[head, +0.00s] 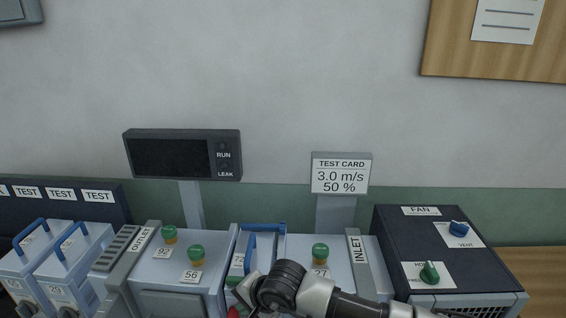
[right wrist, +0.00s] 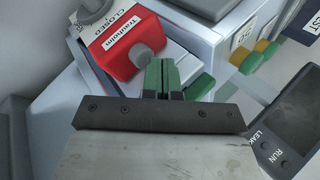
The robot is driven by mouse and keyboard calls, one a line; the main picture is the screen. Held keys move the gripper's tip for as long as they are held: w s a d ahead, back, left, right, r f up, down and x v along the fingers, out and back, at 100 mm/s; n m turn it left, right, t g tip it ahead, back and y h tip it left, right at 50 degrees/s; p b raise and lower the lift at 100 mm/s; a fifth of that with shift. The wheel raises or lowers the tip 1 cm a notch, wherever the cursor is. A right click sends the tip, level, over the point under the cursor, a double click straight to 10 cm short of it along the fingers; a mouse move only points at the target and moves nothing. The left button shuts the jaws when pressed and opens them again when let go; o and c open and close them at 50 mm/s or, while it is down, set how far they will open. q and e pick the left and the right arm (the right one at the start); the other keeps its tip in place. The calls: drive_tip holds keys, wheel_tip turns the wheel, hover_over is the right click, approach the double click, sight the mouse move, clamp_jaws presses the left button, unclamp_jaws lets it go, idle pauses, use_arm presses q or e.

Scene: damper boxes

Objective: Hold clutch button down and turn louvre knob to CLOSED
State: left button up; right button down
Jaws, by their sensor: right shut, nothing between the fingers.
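A red box (right wrist: 125,50) with labels reading CLOSED and Trauholm shows in the right wrist view, tilted in the picture. A grey round knob or button (right wrist: 148,58) sticks out of its face, and a dark grey knob (right wrist: 92,8) shows at the top edge; I cannot tell which is the clutch button. My right gripper (right wrist: 162,80) is shut and empty, its green fingertips close beside the grey round part; contact is unclear. In the head view my right gripper (head: 246,290) hides most of the red box (head: 234,311). My left gripper is not in view.
Green-capped ports (head: 320,252) stand on the pale housings. A blue handle (head: 265,228) rises behind my right gripper. A dark fan box (head: 430,245) with two knobs stands right. A dark display (head: 182,154) and a test card (head: 341,175) stand behind.

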drive_tip(key=shift+r, duration=2.8)
